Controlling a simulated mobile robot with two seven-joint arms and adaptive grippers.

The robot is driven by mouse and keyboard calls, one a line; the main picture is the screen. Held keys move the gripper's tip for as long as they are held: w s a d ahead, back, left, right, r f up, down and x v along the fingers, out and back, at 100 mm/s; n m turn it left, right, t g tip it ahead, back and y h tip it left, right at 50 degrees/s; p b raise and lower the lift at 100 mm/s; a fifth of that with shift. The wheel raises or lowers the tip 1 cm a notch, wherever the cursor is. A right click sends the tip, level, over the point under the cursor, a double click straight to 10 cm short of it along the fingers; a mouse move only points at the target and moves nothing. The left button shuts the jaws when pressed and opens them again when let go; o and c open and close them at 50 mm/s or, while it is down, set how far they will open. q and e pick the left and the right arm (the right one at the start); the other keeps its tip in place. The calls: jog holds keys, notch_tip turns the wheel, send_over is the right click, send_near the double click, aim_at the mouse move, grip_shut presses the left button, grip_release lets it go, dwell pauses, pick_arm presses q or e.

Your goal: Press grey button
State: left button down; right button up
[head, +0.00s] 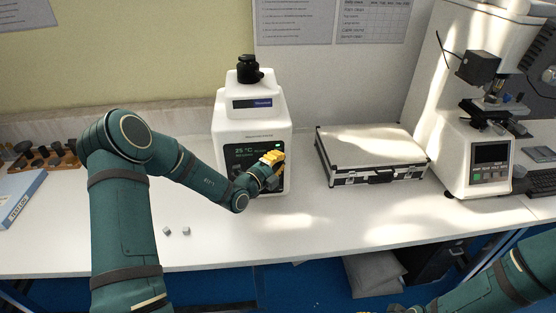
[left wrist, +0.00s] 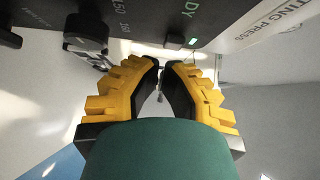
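The white tester (head: 253,120) stands on the bench with a dark front panel that reads 25 °C. My left gripper (head: 274,158) is at the right part of this panel and hides some of it. In the left wrist view its yellow fingers (left wrist: 161,66) come almost together, with a narrow gap and nothing held. The panel (left wrist: 150,18) is ahead of them, with a lit green mark (left wrist: 193,41) and a dark round knob (left wrist: 86,32) to the left.
A silver case (head: 370,152) lies right of the tester. A larger white tester (head: 470,130) and a keyboard (head: 541,182) are farther right. Two small grey blocks (head: 176,231) lie on the bench (head: 230,240). A blue-edged box (head: 20,200) is at the left.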

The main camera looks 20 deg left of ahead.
pick_arm(q)
jog(key=shift+w+a, duration=0.15)
jog(key=shift+w, duration=0.25)
